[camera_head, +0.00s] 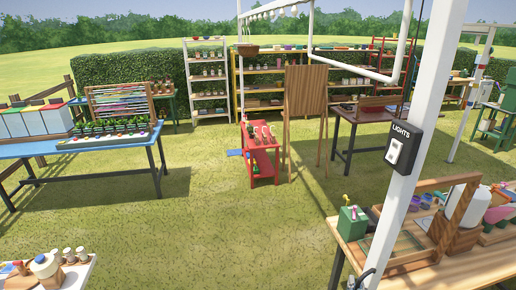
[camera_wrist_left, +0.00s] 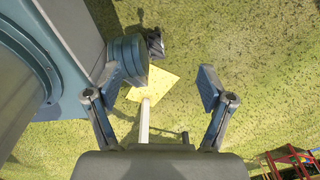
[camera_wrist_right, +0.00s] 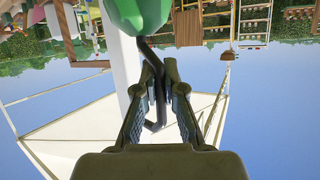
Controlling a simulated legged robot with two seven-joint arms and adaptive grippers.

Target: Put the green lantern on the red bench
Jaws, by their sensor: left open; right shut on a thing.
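The red bench (camera_head: 262,158) stands on the grass near the middle of the head view. Several small items stand in a row on its top. In the right wrist view, my right gripper (camera_wrist_right: 160,73) is shut on the dark bent handle of a rounded green object, which I take for the green lantern (camera_wrist_right: 138,14). Only part of the lantern shows, at the top edge of that view. I cannot make out the right gripper clearly in the head view. My left gripper (camera_wrist_left: 163,80) is open and empty above the grass.
A white post (camera_head: 413,120) with a black LIGHTS box (camera_head: 403,147) rises in front of the right workbench (camera_head: 440,272). A wooden easel board (camera_head: 305,92) stands beside the bench. A blue table (camera_head: 90,145) is at left. Open grass lies in the foreground.

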